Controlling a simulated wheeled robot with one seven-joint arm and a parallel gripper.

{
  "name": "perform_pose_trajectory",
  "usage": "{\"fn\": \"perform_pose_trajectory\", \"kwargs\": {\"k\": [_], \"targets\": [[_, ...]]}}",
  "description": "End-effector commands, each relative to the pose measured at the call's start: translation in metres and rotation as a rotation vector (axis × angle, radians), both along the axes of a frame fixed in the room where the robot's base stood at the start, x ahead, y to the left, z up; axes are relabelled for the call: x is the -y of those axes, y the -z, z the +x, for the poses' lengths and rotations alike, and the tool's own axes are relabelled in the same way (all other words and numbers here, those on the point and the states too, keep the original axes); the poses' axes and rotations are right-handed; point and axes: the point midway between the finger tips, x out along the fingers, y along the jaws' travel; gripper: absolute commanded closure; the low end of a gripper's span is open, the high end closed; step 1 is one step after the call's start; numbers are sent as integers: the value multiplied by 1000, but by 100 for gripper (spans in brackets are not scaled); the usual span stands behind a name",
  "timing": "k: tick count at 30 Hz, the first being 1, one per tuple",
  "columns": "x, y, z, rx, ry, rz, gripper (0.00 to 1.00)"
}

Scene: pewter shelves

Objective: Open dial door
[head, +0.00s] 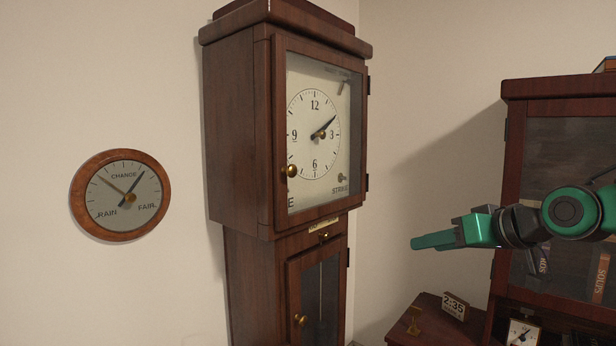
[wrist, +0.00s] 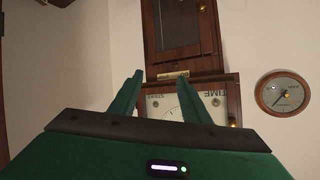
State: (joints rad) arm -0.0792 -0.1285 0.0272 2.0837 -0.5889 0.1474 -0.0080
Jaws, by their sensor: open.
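The tall dark-wood clock (head: 240,130) stands against the wall in the head view. Its glazed dial door (head: 279,140) is closed over the white dial. A brass knob (head: 292,171) sits on the door's left side, and hinges show on the right edge. My green gripper (head: 425,241) is in the air to the right of the clock, pointing left, apart from the door. In the wrist view, the scene looks upside down. There my gripper (wrist: 159,74) is open and empty, with the dial door (wrist: 232,92) beyond the fingers and its knob (wrist: 233,124) to their right.
A lower clock door (head: 294,290) with a brass knob (head: 300,320) is closed. A round barometer (head: 84,212) hangs left of the clock. A dark cabinet (head: 515,130) and a low table (head: 403,328) with small items stand at the right. Open air lies before the clock.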

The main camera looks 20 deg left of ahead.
Motion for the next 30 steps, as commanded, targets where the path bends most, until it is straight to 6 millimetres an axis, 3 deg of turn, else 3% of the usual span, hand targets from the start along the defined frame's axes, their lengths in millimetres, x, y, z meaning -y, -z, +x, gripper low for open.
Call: {"fn": "perform_pose_trajectory", "kwargs": {"k": [1, 3, 6, 9, 15, 30], "targets": [[-41, -22, 1, 53, -81, 62, 57], [-89, -54, -5, 120, -179, 154, 57], [-140, -92, -20, 186, -288, 273, 57], [-169, -118, -33, 223, -357, 357, 57], [-192, -134, -40, 245, -400, 414, 57], [-264, -133, -9, 244, -397, 411, 57]]}}
